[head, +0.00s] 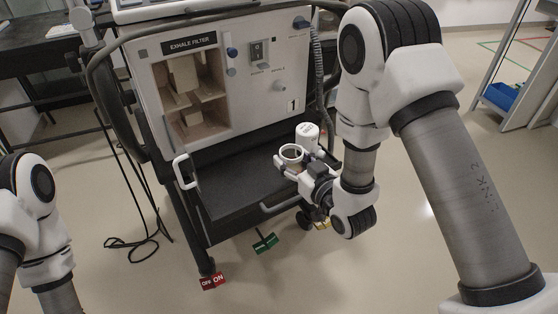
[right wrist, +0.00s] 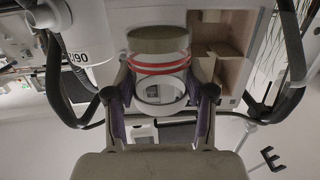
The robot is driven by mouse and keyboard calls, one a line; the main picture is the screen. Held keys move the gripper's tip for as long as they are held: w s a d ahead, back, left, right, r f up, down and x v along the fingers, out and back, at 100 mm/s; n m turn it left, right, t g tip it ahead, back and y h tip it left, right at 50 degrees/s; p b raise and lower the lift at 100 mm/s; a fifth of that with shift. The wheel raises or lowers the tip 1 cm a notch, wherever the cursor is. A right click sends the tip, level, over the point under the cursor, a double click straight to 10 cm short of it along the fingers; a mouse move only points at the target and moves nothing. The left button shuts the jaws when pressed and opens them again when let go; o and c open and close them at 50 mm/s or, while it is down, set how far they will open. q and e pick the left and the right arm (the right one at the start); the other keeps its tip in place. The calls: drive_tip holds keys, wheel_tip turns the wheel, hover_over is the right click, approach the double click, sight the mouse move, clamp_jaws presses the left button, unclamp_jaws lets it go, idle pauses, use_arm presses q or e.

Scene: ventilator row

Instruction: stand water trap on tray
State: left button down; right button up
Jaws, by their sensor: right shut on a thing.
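The water trap (head: 291,152) is a small clear cup with a pale rim. In the right wrist view the trap (right wrist: 159,68) shows red bands around its clear wall, between both fingers. My right gripper (head: 290,165) is shut on it, near the right front of the dark tray (head: 235,185). In the head view the trap seems upright; whether its base touches the tray is hidden. My left arm shows at the left edge, but its gripper is out of view.
A white canister (head: 307,134) stands close behind the trap; it also shows in the right wrist view (right wrist: 87,35). The ventilator (head: 270,95) with its open exhale filter compartment rises behind the tray. The tray's left and middle are clear. A grey hose (head: 319,60) hangs at right.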

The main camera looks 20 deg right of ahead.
drive_tip(key=w+f, duration=0.1)
drive_tip(key=w, duration=0.1)
drive_tip(key=w+a+f+b, duration=0.1)
drive_tip(key=w, duration=0.1)
drive_tip(key=w+f, duration=0.2)
drive_tip(key=shift+a, duration=0.2)
drive_tip(key=shift+s, duration=0.1)
drive_tip(key=shift+f+b, duration=0.15)
drive_tip(key=shift+b, duration=0.15)
drive_tip(key=o, duration=1.2)
drive_tip(key=shift+c, duration=0.2)
